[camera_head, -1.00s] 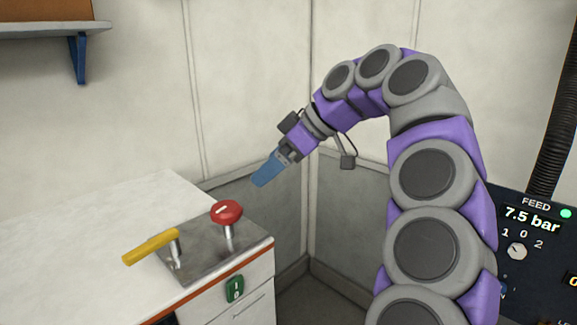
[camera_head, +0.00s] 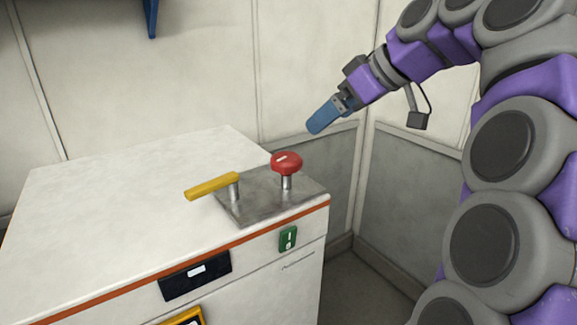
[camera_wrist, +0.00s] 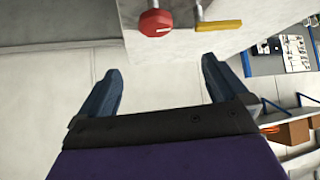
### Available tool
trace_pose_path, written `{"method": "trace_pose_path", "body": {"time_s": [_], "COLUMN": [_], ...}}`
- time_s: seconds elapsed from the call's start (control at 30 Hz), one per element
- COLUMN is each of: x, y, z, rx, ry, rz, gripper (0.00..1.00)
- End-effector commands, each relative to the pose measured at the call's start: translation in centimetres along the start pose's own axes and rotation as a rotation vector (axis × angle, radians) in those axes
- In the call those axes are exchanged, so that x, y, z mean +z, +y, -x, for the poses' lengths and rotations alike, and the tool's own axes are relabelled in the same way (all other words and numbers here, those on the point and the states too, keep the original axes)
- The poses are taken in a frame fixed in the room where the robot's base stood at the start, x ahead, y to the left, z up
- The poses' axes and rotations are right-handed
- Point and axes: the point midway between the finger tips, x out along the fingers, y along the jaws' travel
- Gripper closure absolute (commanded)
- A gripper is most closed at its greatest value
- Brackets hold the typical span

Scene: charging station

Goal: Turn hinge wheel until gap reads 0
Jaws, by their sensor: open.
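A red round knob (camera_head: 286,162) stands on a short post on a metal plate (camera_head: 262,212) on top of the white cabinet; I cannot tell whether it is the hinge wheel. A yellow lever (camera_head: 212,186) is beside it on the left. The red knob (camera_wrist: 156,22) and yellow lever (camera_wrist: 219,25) also show at the top of the wrist view. My gripper (camera_head: 318,122) hangs above and to the right of the red knob, apart from it. In the wrist view its blue fingers (camera_wrist: 160,72) are spread with nothing between them. No gap reading is legible.
The white cabinet (camera_head: 120,200) has a green switch (camera_head: 288,239), a dark panel with a small white label (camera_head: 195,275), and a yellow-edged item (camera_head: 184,317) on its front. Wall panels meet in a corner behind my gripper. Shelves (camera_wrist: 300,115) show at the wrist view's right.

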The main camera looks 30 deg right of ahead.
Motion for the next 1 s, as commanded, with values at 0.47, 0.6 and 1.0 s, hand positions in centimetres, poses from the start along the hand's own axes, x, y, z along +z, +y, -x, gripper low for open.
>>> {"method": "trace_pose_path", "body": {"time_s": [0.47, 0.6, 1.0], "x": [0.8, 0.6, 0.5], "y": [1.3, 0.7, 0.5], "z": [-2.7, -4.7, -11.7], "rx": [0.001, 0.003, 0.005], "ry": [-0.004, -0.005, -0.007], "rz": [-0.038, -0.033, -0.033], "gripper": [0.0, 0.0, 0.0]}}
